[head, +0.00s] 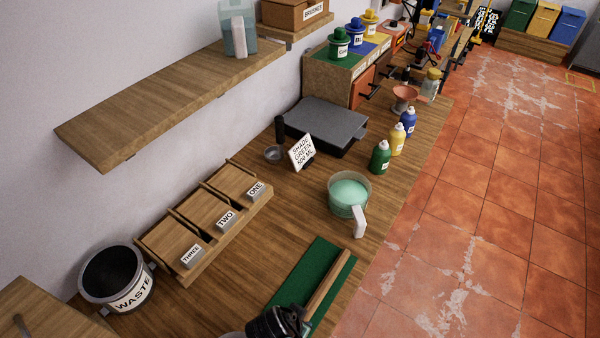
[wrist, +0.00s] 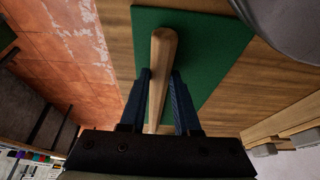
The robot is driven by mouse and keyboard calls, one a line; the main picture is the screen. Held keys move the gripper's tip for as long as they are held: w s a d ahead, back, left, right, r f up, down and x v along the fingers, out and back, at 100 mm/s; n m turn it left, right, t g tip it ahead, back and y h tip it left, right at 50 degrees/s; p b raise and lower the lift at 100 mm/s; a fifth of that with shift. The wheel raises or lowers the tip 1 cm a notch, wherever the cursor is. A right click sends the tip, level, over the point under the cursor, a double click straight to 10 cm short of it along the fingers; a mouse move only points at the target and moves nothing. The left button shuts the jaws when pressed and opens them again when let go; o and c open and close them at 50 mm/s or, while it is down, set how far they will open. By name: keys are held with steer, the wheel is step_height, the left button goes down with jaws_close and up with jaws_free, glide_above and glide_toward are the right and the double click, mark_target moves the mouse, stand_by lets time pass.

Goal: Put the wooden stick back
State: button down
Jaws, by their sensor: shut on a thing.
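The wooden stick (head: 327,284) lies along the green mat (head: 310,266) near the bench's front edge, in the head view. My gripper (head: 296,315) is at the stick's near end, at the bottom of the picture. In the wrist view the stick (wrist: 162,60) runs between the two blue fingers of my gripper (wrist: 160,90), which are shut on it. The green mat (wrist: 215,40) is behind the stick there. I cannot tell whether the stick touches the mat or is slightly above it. The stick's near end is hidden by my gripper.
A jug of green paint (head: 349,192) with a white handle stands beyond the mat. Green, yellow and blue bottles (head: 380,157) stand further back. A waste bin (head: 116,278) and the rack marked one, two, three (head: 207,222) are at left. The bench between rack and mat is clear.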

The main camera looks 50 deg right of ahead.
steer(key=c, duration=0.6)
jaws_free()
steer(key=shift+f+b, duration=0.3)
steer(key=shift+b, duration=0.15)
steer(key=v, duration=1.3)
steer(key=shift+w+d+r+b, duration=0.2)
steer(key=shift+d+b, duration=0.05)
steer(key=shift+b, duration=0.15)
